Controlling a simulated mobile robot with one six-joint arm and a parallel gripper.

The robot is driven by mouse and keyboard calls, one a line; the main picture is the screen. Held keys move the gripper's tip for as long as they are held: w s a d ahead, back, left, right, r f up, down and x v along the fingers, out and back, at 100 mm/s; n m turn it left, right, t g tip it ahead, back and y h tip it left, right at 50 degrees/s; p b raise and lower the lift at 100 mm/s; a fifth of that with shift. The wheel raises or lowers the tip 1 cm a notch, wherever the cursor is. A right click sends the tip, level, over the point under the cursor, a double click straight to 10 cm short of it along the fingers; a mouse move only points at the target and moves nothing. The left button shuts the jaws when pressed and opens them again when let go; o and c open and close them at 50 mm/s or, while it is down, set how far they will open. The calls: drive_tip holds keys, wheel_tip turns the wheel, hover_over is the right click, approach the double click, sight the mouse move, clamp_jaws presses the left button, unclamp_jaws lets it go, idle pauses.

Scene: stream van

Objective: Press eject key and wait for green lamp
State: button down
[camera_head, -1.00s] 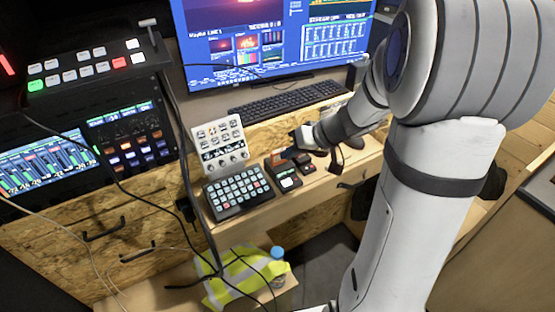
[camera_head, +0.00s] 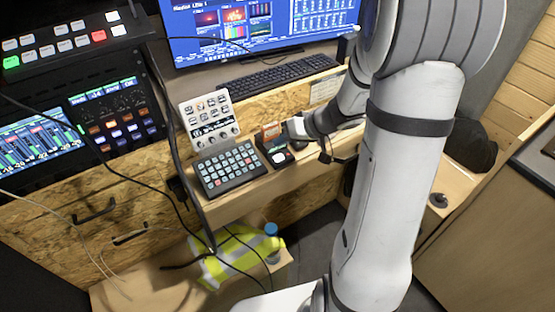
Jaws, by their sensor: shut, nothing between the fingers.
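A small black device (camera_head: 275,149) stands on the wooden ledge, right of the keypad. It has an orange-brown piece (camera_head: 271,131) at its back and a pale white patch (camera_head: 279,157) on its front top. I cannot tell which part is the eject key, and I see no green light on it. My white arm covers the ledge to the right.
A black keypad (camera_head: 229,167) and a white panel with knobs (camera_head: 209,119) sit left of the device. A keyboard (camera_head: 278,76) and monitor (camera_head: 262,22) are behind. Loose cables hang at the left.

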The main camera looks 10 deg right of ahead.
sight(271, 157)
drive_tip(key=shift+f+b, duration=1.6)
drive_tip(key=shift+b, duration=0.05)
drive_tip(key=shift+f+b, duration=0.8)
drive_tip(key=shift+b, duration=0.85)
idle(1.2)
drive_tip(key=shift+r, duration=0.85)
drive_tip(key=shift+r+p, duration=1.35)
drive_tip(key=shift+r, duration=1.2)
